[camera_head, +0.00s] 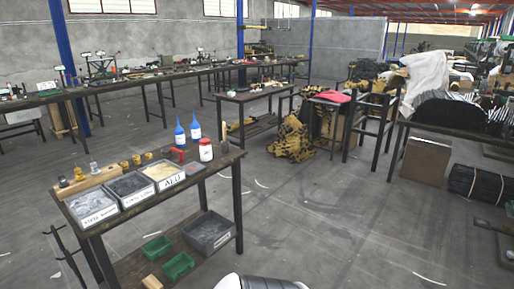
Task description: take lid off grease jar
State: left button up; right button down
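A small white jar with red on it (206,150), which looks like the grease jar, stands upright near the right end of the nearest workbench (212,168). It is too small to make out where its lid meets the body. Nothing is touching it. A white and dark part of my own body shows at the bottom edge of the view, but no gripper fingers are visible, so neither gripper can be placed relative to the jar.
Two blue bottles (180,136) (195,129) and a red tool (178,154) are close to the jar. Labelled bins, including one marked ALU (172,183), line the bench's front left. Green trays (178,266) and a grey bin (209,232) sit on its lower shelf. Floor to the right is open.

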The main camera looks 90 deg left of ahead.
aim_at(206, 152)
jog(key=u, duration=3.2)
jog(key=i+l+u, duration=0.1)
jog(key=i, duration=0.25)
jog(key=l, duration=0.1)
